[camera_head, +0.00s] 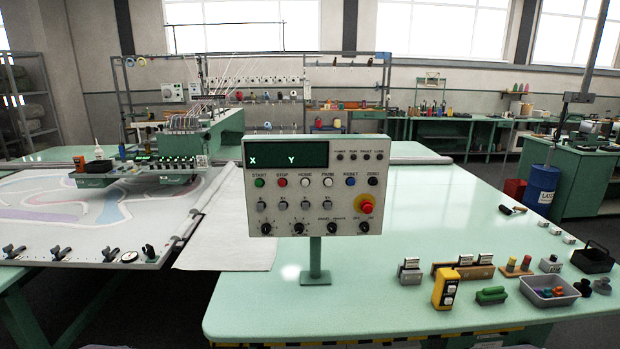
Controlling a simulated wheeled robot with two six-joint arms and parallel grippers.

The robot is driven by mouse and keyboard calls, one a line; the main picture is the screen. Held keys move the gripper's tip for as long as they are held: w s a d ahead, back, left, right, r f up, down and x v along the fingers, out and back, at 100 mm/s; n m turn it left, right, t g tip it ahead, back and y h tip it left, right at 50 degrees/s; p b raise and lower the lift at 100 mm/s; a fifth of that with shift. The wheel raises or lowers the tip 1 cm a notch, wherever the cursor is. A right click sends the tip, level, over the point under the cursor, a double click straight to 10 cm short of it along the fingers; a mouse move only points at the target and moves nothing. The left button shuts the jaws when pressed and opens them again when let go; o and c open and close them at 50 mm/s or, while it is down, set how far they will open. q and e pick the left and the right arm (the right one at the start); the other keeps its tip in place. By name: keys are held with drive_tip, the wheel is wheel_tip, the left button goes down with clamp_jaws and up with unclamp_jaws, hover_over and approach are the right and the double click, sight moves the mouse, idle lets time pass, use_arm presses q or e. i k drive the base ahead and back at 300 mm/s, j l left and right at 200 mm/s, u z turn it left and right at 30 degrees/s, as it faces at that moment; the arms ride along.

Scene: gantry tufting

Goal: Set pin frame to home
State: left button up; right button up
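A grey control panel (260,214) stands on a short green post on the green table, facing me. A red emergency knob (366,206) sits at the lower right. To the left, the frame (75,262) holds a white sheet with a coloured pattern under the green gantry (222,138). Neither gripper is in view.
On the table's right part stand a yellow box with buttons (445,288), a grey tray (528,293) of small coloured parts and a black basket (592,260). A blue barrel (541,186) stands beyond the right edge.

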sight(41, 209)
drive_tip(key=u, duration=2)
drive_tip(key=i+j+u, duration=0.4)
drive_tip(key=i, duration=0.65)
drive_tip(key=i+j+u, duration=0.1)
drive_tip(key=i+u, duration=0.25)
drive_tip(key=i, duration=0.7)
drive_tip(key=i+j, duration=0.1)
drive_tip(key=i, duration=1.35)
drive_tip(key=i+z, duration=0.25)
drive_tip(key=z, duration=0.2)
drive_tip(key=i+z, duration=0.25)
drive_tip(key=z, duration=0.2)
drive_tip(key=i+j+z, duration=0.15)
drive_tip(key=z, duration=0.25)
drive_tip(key=i+j+z, duration=0.25)
drive_tip(key=z, duration=0.2)
drive_tip(key=i+j+z, duration=0.2)
drive_tip(key=z, duration=0.25)
